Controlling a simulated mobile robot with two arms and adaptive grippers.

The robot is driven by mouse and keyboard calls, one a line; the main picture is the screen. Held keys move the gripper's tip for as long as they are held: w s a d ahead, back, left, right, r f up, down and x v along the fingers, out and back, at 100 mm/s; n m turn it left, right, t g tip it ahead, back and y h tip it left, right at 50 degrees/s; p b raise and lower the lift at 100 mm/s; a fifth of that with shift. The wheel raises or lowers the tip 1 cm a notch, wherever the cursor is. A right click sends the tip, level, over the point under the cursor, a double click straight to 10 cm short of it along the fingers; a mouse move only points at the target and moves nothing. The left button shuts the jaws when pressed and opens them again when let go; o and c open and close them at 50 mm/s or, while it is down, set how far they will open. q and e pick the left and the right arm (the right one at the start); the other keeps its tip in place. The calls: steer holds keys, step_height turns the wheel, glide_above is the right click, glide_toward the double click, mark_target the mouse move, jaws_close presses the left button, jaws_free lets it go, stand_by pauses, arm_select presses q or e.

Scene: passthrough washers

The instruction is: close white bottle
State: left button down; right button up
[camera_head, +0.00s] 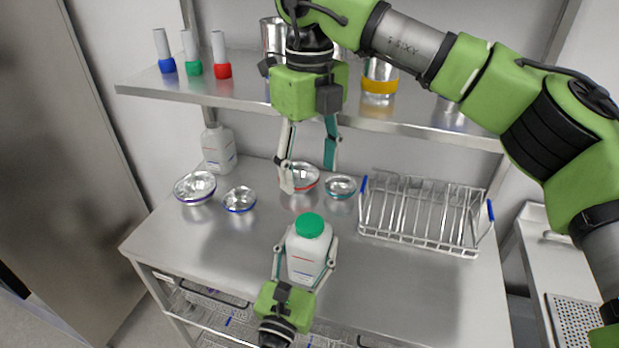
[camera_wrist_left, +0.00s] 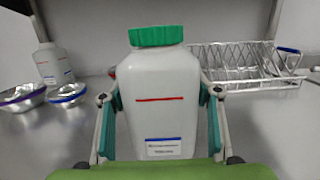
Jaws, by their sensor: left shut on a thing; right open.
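A white bottle (camera_head: 305,262) with a red line and a label stands upright at the front middle of the steel table. A green cap (camera_head: 309,225) sits on its neck. The bottle (camera_wrist_left: 160,105) and its green cap (camera_wrist_left: 156,36) also show in the left wrist view; I cannot tell how tight the cap is. My left gripper (camera_head: 307,248) is shut on the bottle's body, one finger on each side. My right gripper (camera_head: 309,175) is open and empty, pointing down above and behind the cap. A second white bottle (camera_head: 219,150) stands at the back left.
Metal bowls with coloured rims (camera_head: 195,187) stand along the back of the table. A wire dish rack (camera_head: 424,215) is on the right. A shelf (camera_head: 240,95) above holds colour-based tubes and metal containers. The table right of the held bottle is clear.

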arm_select(q)
steer(key=c, duration=0.7)
jaws_free()
steer(key=shift+o, duration=0.2)
steer(key=v, duration=1.2)
